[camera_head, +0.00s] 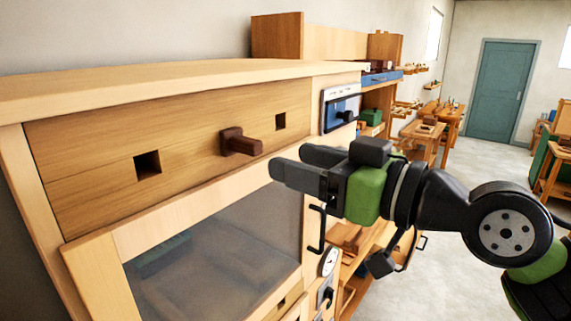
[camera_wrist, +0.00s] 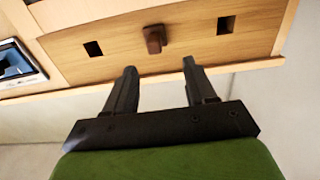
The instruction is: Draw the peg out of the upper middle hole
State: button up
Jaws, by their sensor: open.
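The dark brown peg (camera_head: 240,143) sticks out of the upper wooden panel (camera_head: 85,135), between two empty square holes. The left hole (camera_head: 147,164) and the right hole (camera_head: 280,121) are dark openings. In the wrist view the peg (camera_wrist: 154,39) sits beyond the fingertips, roughly midway between them sideways. My gripper (camera_head: 288,170) is open and empty, in front of the panel, to the right of the peg and a little lower. Its two fingers (camera_wrist: 160,68) are apart and do not touch the peg. The middle hole itself is hidden by the peg.
Below the panel is a dark glass window (camera_head: 215,255) in a wooden frame with a black handle (camera_head: 317,230). Shelves and workbenches (camera_head: 425,135) stand behind.

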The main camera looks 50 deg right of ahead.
aim_at(259, 149)
jog(key=w, duration=0.5)
jog(key=shift+w+d+f, duration=0.1)
jog(key=shift+w+f, duration=0.05)
jog(key=shift+w, duration=0.2)
jog(key=w, duration=0.4)
jog(key=shift+w+d+f, duration=0.1)
jog(key=shift+d, duration=0.15)
jog(key=shift+w+a+b, duration=0.15)
jog(key=shift+w+b, duration=0.15)
jog(key=shift+w, duration=0.2)
jog(key=c, duration=0.9)
jog(key=s, duration=1)
jog(key=shift+s+d+b, duration=0.2)
jog(key=shift+s+b, duration=0.1)
jog(key=shift+b, duration=0.1)
jog(key=shift+c, duration=0.2)
